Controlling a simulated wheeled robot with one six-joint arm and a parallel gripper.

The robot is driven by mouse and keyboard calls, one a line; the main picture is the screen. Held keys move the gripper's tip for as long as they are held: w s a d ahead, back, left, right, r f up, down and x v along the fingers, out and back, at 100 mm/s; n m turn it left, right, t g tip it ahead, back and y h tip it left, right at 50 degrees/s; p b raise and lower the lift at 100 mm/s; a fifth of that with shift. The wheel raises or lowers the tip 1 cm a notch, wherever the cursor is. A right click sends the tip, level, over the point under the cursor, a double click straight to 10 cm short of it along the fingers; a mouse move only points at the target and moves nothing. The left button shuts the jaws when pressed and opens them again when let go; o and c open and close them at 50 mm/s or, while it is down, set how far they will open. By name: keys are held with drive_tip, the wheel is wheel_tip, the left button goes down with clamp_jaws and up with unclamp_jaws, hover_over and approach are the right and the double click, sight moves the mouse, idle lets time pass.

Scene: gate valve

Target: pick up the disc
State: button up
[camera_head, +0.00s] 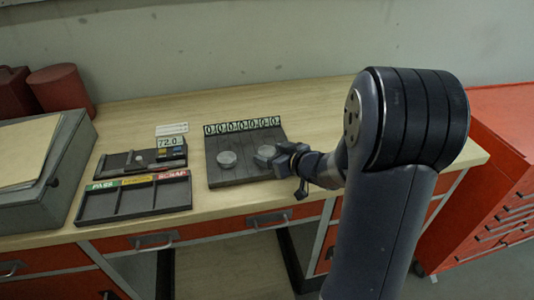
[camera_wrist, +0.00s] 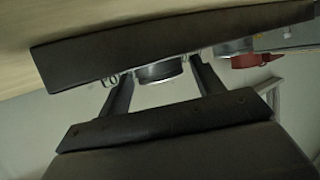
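Two grey discs lie on a dark board (camera_head: 238,178) with a strip of marks along its back edge. The left disc (camera_head: 227,159) is in clear view. The right disc (camera_head: 265,154) is next to my gripper (camera_head: 285,160), which reaches in low from the right and partly hides it. In the wrist view the near disc (camera_wrist: 160,72) sits on the board (camera_wrist: 120,46), between the two fingers of my gripper (camera_wrist: 162,72). The fingers are apart, with a small gap seeming to show beside the disc. Contact is hard to judge.
Left of the board are a gauge with a display (camera_head: 171,148) and a tray (camera_head: 135,201) labelled PASS and SCRAP. A grey box (camera_head: 40,185) and a red canister (camera_head: 60,88) stand further left. A red cabinet (camera_head: 490,170) stands at the right. The bench behind the board is clear.

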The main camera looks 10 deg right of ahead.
drive_tip(key=c, duration=1.1)
